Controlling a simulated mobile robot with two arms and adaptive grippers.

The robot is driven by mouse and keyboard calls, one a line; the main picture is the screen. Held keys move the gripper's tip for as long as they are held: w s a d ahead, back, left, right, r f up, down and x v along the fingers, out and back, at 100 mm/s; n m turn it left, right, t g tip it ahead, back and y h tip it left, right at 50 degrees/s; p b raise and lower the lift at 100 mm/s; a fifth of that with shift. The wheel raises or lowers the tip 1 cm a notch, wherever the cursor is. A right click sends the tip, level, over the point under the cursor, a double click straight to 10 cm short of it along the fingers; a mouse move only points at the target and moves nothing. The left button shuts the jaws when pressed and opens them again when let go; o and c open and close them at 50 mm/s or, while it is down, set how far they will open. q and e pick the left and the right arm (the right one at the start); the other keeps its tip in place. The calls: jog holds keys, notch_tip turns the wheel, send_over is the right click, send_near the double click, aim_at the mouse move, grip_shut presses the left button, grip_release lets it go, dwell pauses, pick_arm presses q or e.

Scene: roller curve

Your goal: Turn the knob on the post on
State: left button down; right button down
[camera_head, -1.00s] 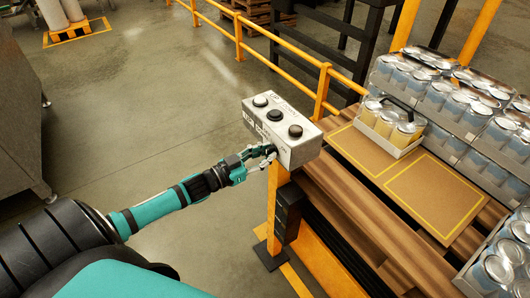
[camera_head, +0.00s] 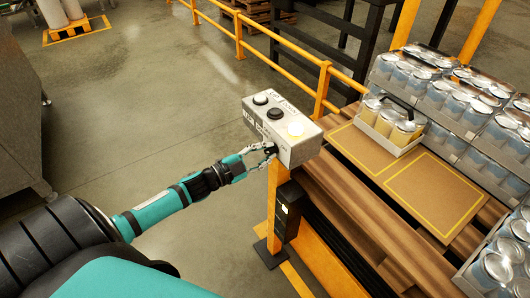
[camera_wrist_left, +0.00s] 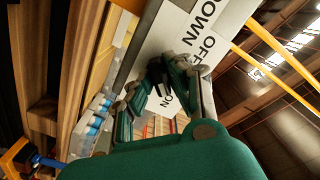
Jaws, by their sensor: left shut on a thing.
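A light grey control box (camera_head: 285,155) sits on top of a yellow post (camera_head: 272,205) in the head view. My left gripper (camera_head: 266,151) is at the box's near face, shut on the small dark knob (camera_wrist_left: 155,73). In the left wrist view the fingers cover much of the knob. Labels reading DOWN, OFF and ON show on the face around it. My right gripper is not in view.
A black unit (camera_head: 290,212) with a small lit spot is on the post. Yellow railing (camera_head: 323,88) runs behind the box. To the right are wooden rollers, a brown board (camera_head: 436,195) and racks of cans (camera_head: 470,100). Open floor lies left of the post.

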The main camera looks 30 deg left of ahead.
pick_arm(q)
jog(key=shift+r, duration=0.15)
dwell(0.3)
jog(key=c, duration=1.4)
grip_release()
jog(key=shift+o, duration=0.6)
jog(key=v, duration=1.2)
